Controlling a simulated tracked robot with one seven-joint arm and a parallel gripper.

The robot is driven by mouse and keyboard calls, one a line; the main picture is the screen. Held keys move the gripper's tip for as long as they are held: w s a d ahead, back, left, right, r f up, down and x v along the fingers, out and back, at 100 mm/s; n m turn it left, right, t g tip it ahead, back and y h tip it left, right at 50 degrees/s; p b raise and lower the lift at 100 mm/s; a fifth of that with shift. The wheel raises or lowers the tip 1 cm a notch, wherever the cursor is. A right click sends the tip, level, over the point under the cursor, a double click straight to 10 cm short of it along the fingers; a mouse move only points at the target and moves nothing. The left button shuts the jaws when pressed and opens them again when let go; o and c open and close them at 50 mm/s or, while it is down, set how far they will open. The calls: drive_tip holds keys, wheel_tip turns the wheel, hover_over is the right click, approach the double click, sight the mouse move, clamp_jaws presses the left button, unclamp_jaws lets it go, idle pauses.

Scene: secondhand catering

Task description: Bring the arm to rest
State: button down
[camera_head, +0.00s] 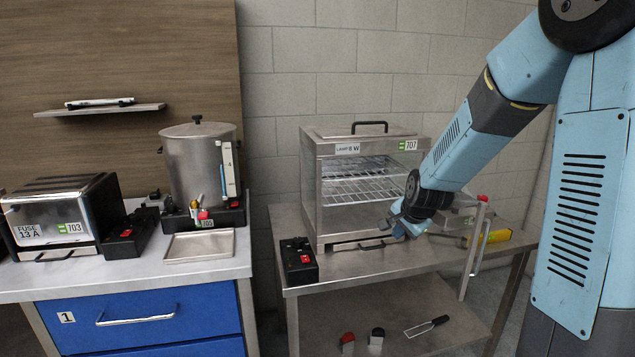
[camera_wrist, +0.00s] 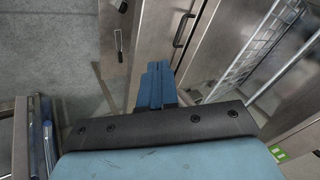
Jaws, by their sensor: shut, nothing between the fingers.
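My arm reaches in from the right in the head view, bent downward. My gripper (camera_head: 404,226) is at its end, in front of the lower right part of a steel display cabinet (camera_head: 312,200) labelled 707. In the wrist view the blue fingers of my gripper (camera_wrist: 158,80) are together with nothing between them. I cannot tell whether the gripper touches the cabinet or the steel table (camera_head: 350,262) below it. The arm hides part of the cabinet's right side and the things behind it.
A black switch box (camera_head: 299,260) stands left of the cabinet. A yellow-handled tool (camera_head: 490,238) lies at the table's right. Left, a toaster (camera_head: 62,214), urn (camera_head: 200,160) and tray (camera_head: 200,245) stand on a counter.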

drive_tip(key=s+r+n, duration=0.3)
drive_tip(key=s+r, duration=0.2)
drive_tip(key=s, duration=0.5)
drive_tip(key=s+r+n+g, duration=0.1)
drive_tip(key=s+r+n, duration=0.3)
drive_tip(key=s, duration=0.6)
drive_tip(key=s+r+n, duration=0.3)
drive_tip(key=s+r, duration=0.4)
drive_tip(key=s, duration=0.4)
drive_tip(key=shift+d+r+n+h, duration=0.25)
drive_tip(key=shift+d+n+h, duration=0.05)
drive_tip(key=shift+h, duration=0.1)
